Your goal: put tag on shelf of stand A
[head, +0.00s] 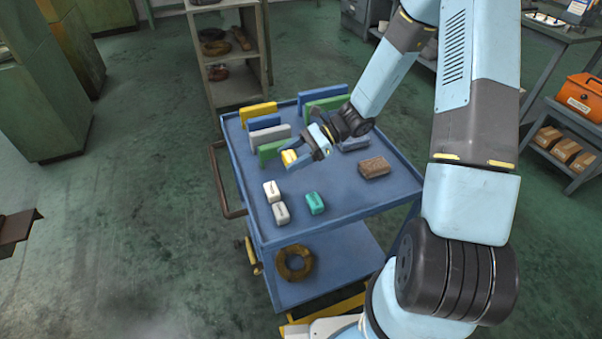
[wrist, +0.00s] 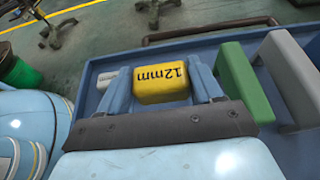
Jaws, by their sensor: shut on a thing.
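The yellow tag (wrist: 161,92), marked "12mm", is between the two blue fingers of my gripper (wrist: 163,84) in the wrist view. In the head view the tag (head: 289,157) shows at the end of my gripper (head: 292,159), above the blue cart top. My gripper is shut on the tag. No stand carries a readable letter A, so I cannot tell which one is stand A. An open beige shelf unit (head: 228,60) stands behind the cart, with dark and brown rings on its shelves.
The blue cart (head: 340,200) holds a yellow plate (head: 258,112), a grey plate (head: 268,135), a green plate (head: 271,149), white blocks (head: 272,190), a teal block (head: 315,203) and a brown block (head: 374,167). The cart top's front right is clear.

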